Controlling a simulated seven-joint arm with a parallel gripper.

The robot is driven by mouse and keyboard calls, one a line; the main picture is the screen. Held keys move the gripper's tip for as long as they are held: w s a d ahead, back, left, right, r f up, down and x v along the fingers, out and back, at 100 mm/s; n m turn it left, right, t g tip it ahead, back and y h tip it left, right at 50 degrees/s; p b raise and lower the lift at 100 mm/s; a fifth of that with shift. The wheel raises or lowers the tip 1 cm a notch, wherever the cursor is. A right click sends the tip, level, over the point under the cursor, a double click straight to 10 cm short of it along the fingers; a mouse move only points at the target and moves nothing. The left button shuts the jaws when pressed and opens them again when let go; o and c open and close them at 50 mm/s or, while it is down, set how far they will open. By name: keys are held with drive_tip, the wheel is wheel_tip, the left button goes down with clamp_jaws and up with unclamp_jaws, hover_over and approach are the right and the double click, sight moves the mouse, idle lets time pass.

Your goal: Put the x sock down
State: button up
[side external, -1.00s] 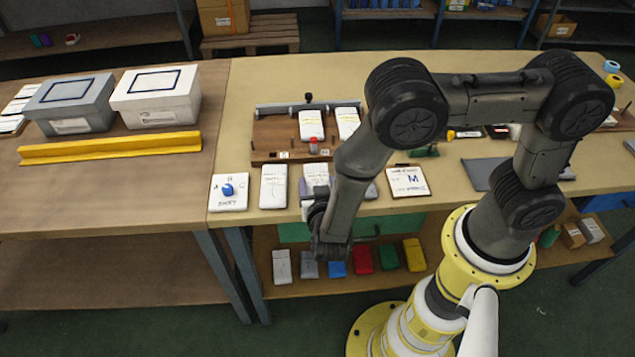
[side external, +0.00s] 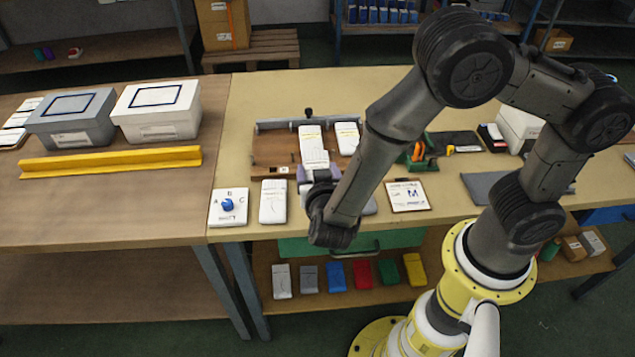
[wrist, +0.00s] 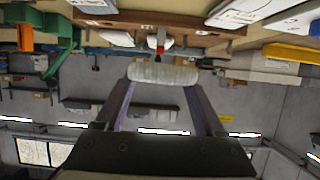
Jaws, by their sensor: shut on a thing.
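My gripper (side external: 313,172) is shut on a white sock (side external: 314,157) and holds it just in front of the wooden rack (side external: 268,150). In the wrist view the sock (wrist: 163,73) is a pale, end-on bar between my two purple fingers (wrist: 160,84). I cannot read an x on it or tell whether it touches the rack. Two other white socks stand on the rack, one behind the held sock (side external: 310,134) and one to its right (side external: 347,138). Another white sock (side external: 272,202) lies on the table to the left.
A white dial card marked A, B, C (side external: 228,208) lies at the table's front left. A card marked M (side external: 408,196) lies right of my arm. A yellow rail (side external: 110,162) and two lidded boxes (side external: 157,112) are farther left. A green holder (side external: 420,150) stands to the right.

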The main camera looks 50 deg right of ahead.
drive_tip(key=shift+r, duration=0.3)
drive_tip(key=s+d+r, duration=0.1)
drive_tip(key=d+r, duration=0.7)
drive_tip(key=d, duration=0.3)
hover_over(311, 143)
drive_tip(key=s, duration=0.1)
wheel_tip(311, 143, down, 9)
drive_tip(key=shift+s+d, duration=0.1)
drive_tip(key=shift+w+f, duration=0.55)
drive_tip(key=shift+f, duration=0.05)
drive_tip(key=shift+w+f, duration=0.1)
drive_tip(key=shift+f, duration=1.45)
drive_tip(key=shift+f, duration=0.1)
drive_tip(key=o, duration=1.4)
drive_tip(key=shift+f, duration=0.1)
drive_tip(key=shift+o, duration=0.2)
